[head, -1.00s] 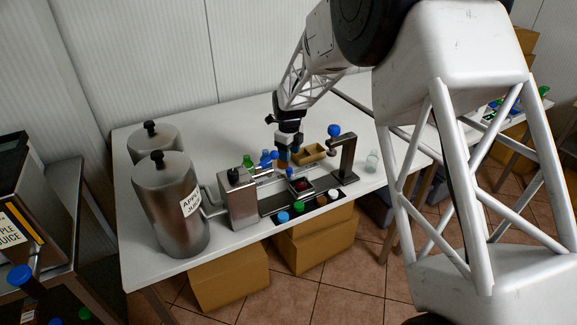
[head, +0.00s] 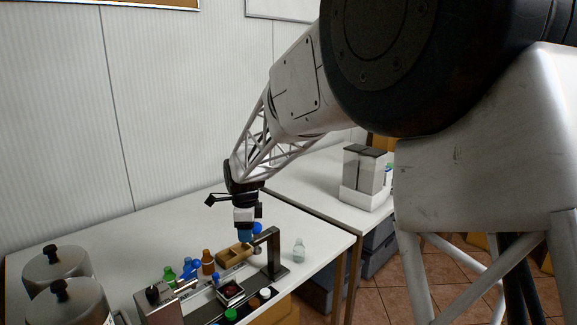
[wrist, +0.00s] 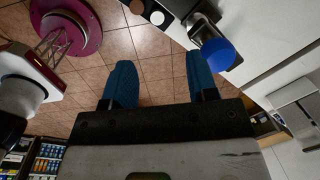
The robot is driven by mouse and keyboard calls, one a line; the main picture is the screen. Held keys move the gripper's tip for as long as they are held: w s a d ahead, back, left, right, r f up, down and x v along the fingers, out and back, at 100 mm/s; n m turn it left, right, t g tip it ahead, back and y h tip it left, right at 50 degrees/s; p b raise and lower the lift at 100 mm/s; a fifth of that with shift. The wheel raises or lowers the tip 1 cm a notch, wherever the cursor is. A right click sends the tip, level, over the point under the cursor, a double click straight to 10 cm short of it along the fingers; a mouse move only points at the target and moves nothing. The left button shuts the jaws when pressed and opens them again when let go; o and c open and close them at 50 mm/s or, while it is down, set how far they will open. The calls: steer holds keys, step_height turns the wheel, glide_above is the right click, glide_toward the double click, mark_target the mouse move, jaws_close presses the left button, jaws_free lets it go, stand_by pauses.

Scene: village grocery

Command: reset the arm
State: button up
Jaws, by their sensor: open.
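My gripper (head: 244,237) hangs from my arm with its blue fingers pointing down, above the white table near the dark metal stand (head: 275,252). In the wrist view my gripper (wrist: 160,80) is open, its two blue fingers well apart. Nothing is between them; floor tiles show in the gap. The stand's blue knob (wrist: 217,53) is just beyond the right finger in that view. In the head view the fingers are small and partly overlap the stand's knob region, so the exact clearance cannot be told.
On the table (head: 200,225) are a wooden tray (head: 234,257), an orange-brown bottle (head: 208,262), a green bottle (head: 169,273), a clear bottle (head: 299,250) and steel tanks (head: 75,305). A grey-and-white container (head: 364,172) stands on the table behind.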

steer(key=s+d+r+n+t, duration=0.1)
steer(key=s+d+r+n, duration=0.3)
steer(key=s+d+r, duration=0.35)
steer(key=s+d+r+n+t, duration=0.1)
steer(key=s+d+r+n, duration=0.25)
steer(key=s+d, duration=0.6)
steer(key=s+d+r+n+t, duration=0.1)
steer(key=s+d+r+n, duration=0.3)
steer(key=s+d+r, duration=0.4)
steer(key=shift+s+d+f+n+t, duration=0.35)
steer(key=shift+s+d+f+n, duration=0.75)
steer(key=shift+s, duration=3.4)
steer(key=shift+s+d+f+n+t, duration=0.4)
steer(key=shift+s+d+n, duration=1.3)
steer(key=shift+s, duration=2.75)
step_height(320, 180, down, 9)
steer(key=w+g, duration=0.1)
steer(key=g, duration=0.2)
steer(key=shift+w+f+h, duration=0.15)
steer(key=shift+f+h, duration=0.05)
steer(key=shift+h, duration=0.1)
